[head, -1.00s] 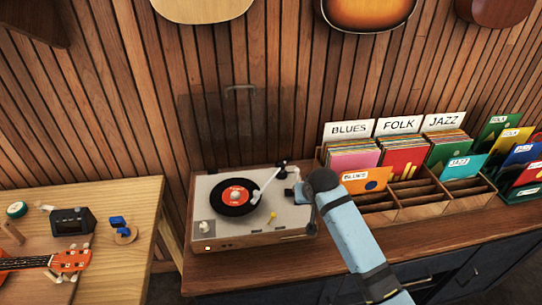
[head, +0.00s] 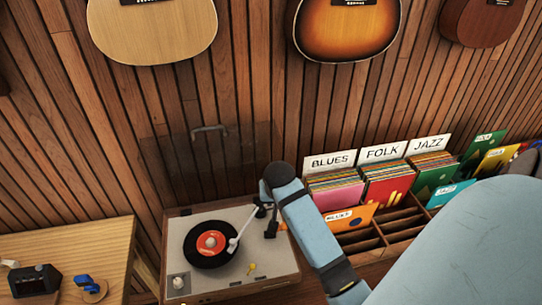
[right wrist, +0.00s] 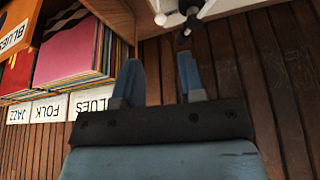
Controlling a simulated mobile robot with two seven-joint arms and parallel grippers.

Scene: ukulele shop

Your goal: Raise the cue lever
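The turntable (head: 290,285) stands on the counter in the head view with a black record (head: 200,258) on it. Its white tonearm (head: 236,236) lies across toward the red label. A small dark part with an orange tip (head: 283,227) stands right of the tonearm base, and a small yellow piece (head: 251,268) sits on the front of the deck. I cannot tell which is the cue lever. My right gripper (head: 264,192) is over the back right of the deck. The right wrist view shows its fingers (right wrist: 160,65) apart and empty, near a white-and-black mechanism (right wrist: 180,15). My left gripper is not in view.
A wooden record bin (head: 350,243) with Blues, Folk and Jazz dividers is close on the right. The raised clear lid (head: 205,165) stands behind the turntable. A wooden table (head: 75,250) with small items is on the left. Guitars hang above.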

